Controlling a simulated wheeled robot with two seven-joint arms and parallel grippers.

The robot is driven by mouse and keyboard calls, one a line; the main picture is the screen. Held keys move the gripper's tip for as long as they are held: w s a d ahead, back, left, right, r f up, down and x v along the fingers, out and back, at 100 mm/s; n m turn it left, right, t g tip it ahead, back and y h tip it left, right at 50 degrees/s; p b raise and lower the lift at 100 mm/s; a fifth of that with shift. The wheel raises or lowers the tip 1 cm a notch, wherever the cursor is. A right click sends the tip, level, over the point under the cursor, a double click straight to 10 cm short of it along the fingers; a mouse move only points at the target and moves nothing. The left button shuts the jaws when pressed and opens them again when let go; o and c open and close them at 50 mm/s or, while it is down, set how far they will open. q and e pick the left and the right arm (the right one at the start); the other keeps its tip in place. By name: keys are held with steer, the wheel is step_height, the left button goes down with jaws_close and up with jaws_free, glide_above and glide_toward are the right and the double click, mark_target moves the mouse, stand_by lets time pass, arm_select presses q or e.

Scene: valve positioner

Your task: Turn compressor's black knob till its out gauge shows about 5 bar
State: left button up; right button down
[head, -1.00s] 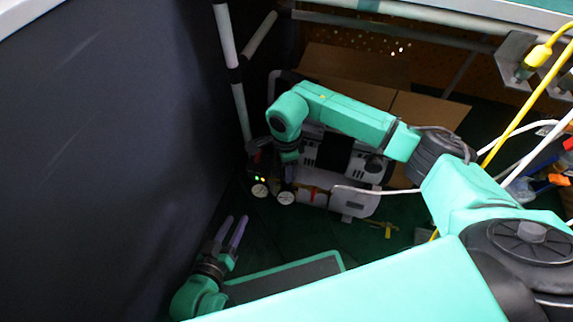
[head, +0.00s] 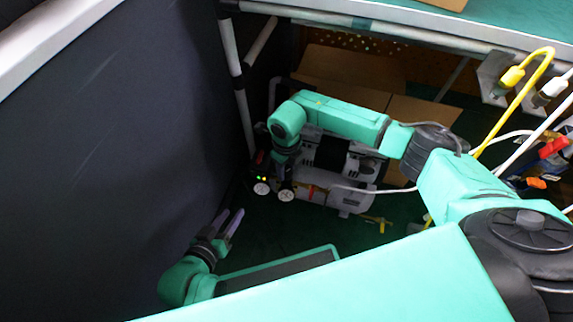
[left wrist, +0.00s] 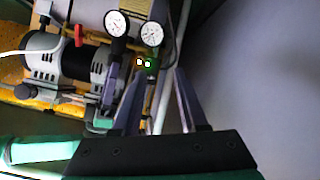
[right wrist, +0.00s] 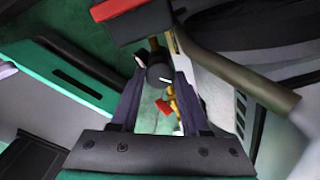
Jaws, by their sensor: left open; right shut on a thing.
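The compressor (head: 333,155), a pale unit with a black motor, stands on the floor under the bench. Two round white gauges, one at the left (head: 262,188) and one at the right (head: 286,195), sit at its left end; the left wrist view shows them too (left wrist: 115,23). Their needles are too small to read, and which is the out gauge is unclear. The black knob (right wrist: 158,73) with a white mark is between the fingers of my right gripper (right wrist: 160,85), shut on it. My arm hides this grip in the head view. My left gripper (head: 232,221) is open and empty, apart from the compressor.
A dark wall panel (head: 130,150) is close on the left. Cardboard (head: 345,70) lies behind the compressor. Yellow and white cables (head: 515,105) hang at the right. A red part (right wrist: 116,9) and a brass fitting with a red handle (right wrist: 163,106) are near the knob.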

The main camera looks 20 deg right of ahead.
mark_target(286, 172)
steer(key=shift+r+m+p, duration=0.15)
steer(key=shift+m+p, duration=0.4)
steer(key=shift+m, duration=0.65)
arm_select(q)
steer(key=shift+s+a+r+m+g+y+p, duration=0.1)
steer(key=shift+a+r+g+y, duration=0.2)
steer(key=shift+a+g, duration=0.25)
steer(key=shift+s+a+r+m+g+y+p, duration=0.1)
steer(key=shift+a+r+g+y+p, duration=0.2)
steer(key=shift+a, duration=0.4)
steer(key=shift+a+r+m+g+y+b, duration=0.15)
steer(key=shift+a+g+y, duration=0.15)
steer(key=shift+a+g, duration=0.3)
arm_select(e)
steer(key=shift+m, duration=0.9)
arm_select(q)
steer(key=shift+a, duration=0.1)
arm_select(e)
steer(key=shift+c, duration=1.9)
jaws_free()
